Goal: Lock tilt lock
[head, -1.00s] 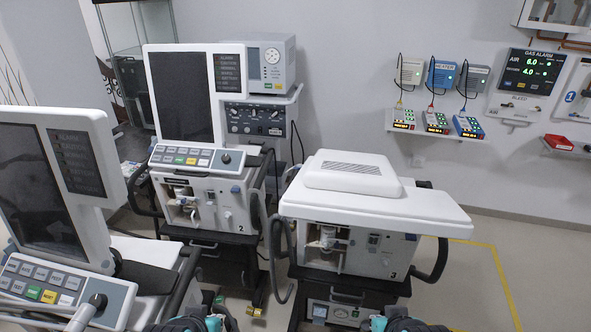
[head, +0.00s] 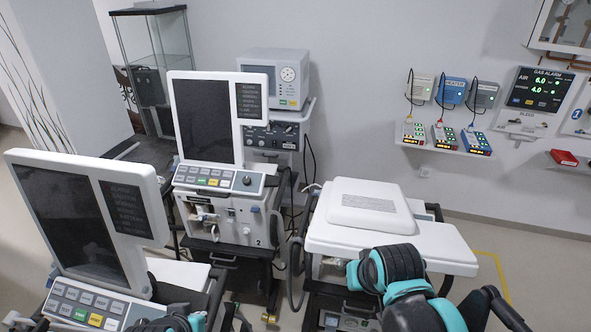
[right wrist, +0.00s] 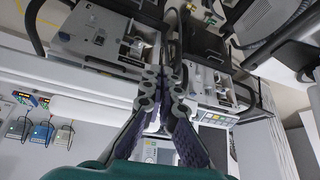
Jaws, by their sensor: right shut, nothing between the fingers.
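Ventilator 2 (head: 225,220) stands mid-view in the head view, with its screen (head: 207,118) upright. Ventilator 3 stands right of it; its white top panel (head: 440,243) lies flat, with a raised vented cover (head: 370,207). The left ventilator's screen (head: 68,215) leans back. I cannot make out which part is the tilt lock. My right gripper (right wrist: 165,75) is shut and empty in the right wrist view, in front of the ventilators, which appear upside down. In the head view my right arm is before ventilator 3, hiding part of its front. My left gripper is out of view.
A grey monitor (head: 275,75) stands behind ventilator 2. A wall shelf (head: 445,150) with several small devices and a gas alarm panel (head: 540,90) are on the back wall. Dark handles and hoses flank the ventilators. Floor right of ventilator 3 is clear.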

